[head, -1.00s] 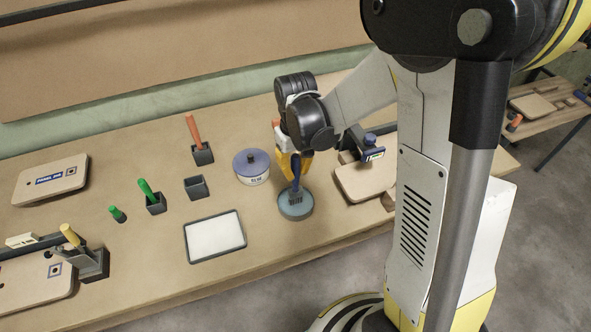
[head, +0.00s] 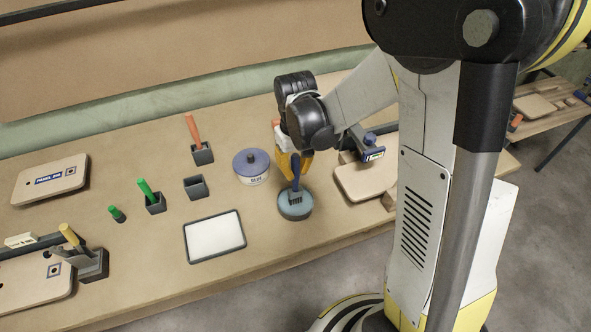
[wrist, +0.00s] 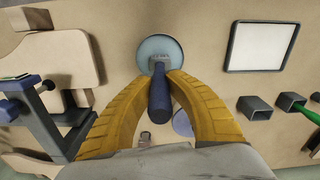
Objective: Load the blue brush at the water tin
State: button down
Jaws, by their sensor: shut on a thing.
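My gripper (head: 295,163) has yellow fingers and is shut on the handle of the blue brush (head: 296,184). In the wrist view the blue handle (wrist: 160,95) runs between the yellow fingers. The brush is about upright, with its bristles down at the round water tin (head: 295,206). In the wrist view the tin (wrist: 160,46) is a pale blue disc beneath the brush head. The bristle ends look to be at or in the water; I cannot tell how deep.
A glue tub (head: 251,166) with a blue lid stands left of the water tin. A white tray (head: 215,237) lies at the front left. A clamped board (head: 365,181) is close on the right. Several dark holders, one with a green brush (head: 148,190), stand further left.

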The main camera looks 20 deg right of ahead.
aim_at(295, 155)
jog(key=shift+r+p, duration=2.45)
jog(key=shift+r, duration=1.1)
jog(key=shift+f, duration=0.1)
